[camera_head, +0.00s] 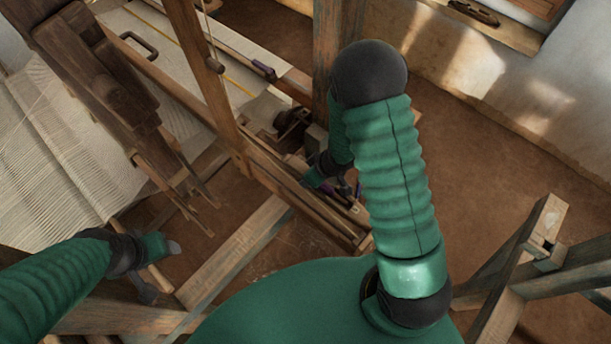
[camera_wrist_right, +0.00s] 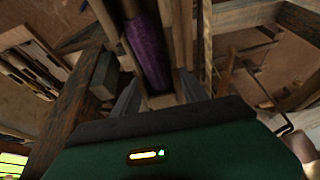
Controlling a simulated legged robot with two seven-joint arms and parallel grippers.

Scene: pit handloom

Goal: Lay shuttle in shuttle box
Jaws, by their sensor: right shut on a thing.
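The shuttle (camera_wrist_right: 148,50), a wooden body with a purple thread-wound middle, runs up the right wrist view between my right gripper's fingers (camera_wrist_right: 152,95). My right gripper is shut on it. In the head view my right gripper (camera_head: 315,178) is partly hidden by my forearm, and a small purple part of the shuttle (camera_head: 346,188) shows beside it. It is over or in the end of a long wooden trough (camera_head: 310,205), which looks like the shuttle box. I cannot tell whether the shuttle touches its floor. My left gripper (camera_head: 172,247) is at the lower left, away from the shuttle; its jaws are unclear.
White warp threads (camera_head: 60,150) stretch across the left. A dark heavy beam (camera_head: 95,75) and an upright post (camera_head: 205,75) stand near the trough. A wooden frame (camera_head: 520,255) stands at the right. The brown floor (camera_head: 480,150) is clear at the upper right.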

